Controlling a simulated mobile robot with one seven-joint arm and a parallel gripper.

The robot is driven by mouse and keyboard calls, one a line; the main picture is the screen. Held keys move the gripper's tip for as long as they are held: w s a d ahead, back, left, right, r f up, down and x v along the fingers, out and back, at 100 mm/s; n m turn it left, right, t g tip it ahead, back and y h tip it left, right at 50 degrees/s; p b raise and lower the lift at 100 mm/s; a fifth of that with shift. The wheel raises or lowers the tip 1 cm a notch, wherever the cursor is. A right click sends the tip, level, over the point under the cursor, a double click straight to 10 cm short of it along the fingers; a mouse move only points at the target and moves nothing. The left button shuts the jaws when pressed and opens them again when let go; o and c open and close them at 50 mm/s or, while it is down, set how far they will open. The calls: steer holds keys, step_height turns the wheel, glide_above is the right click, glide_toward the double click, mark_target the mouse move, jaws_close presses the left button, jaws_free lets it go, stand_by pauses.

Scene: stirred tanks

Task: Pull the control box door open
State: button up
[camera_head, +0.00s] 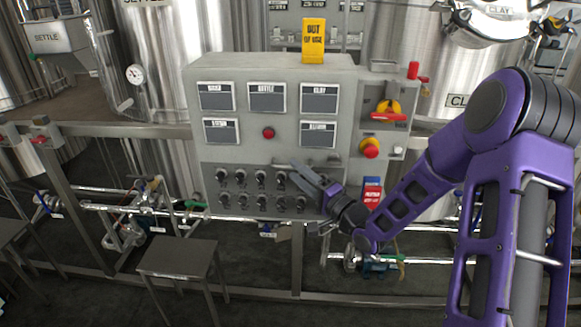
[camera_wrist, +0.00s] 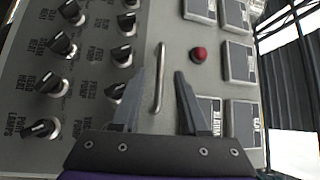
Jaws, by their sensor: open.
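The grey control box (camera_head: 274,135) stands at the centre of the head view. Its upper part is the door, bearing several dark display panels and a red button; it looks closed. A metal bar handle (camera_wrist: 159,78) runs along the door's edge, beside the rows of knobs. My gripper (camera_head: 297,172) reaches in from the right, in front of the box's lower middle. In the wrist view my gripper (camera_wrist: 159,76) is open, its fingers on both sides of the handle. I cannot tell how deep the bar lies between them. In the head view the gripper partly hides the handle area.
Several black knobs (camera_head: 260,179) sit below the door. A yellow sign (camera_head: 313,41) stands on top of the box. A red emergency button (camera_head: 369,147) and a yellow-red switch (camera_head: 387,109) are to the right. A small stool (camera_head: 178,258) and pipes are below.

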mark_target(290, 167)
steer(key=shift+x, duration=1.65)
jaws_close()
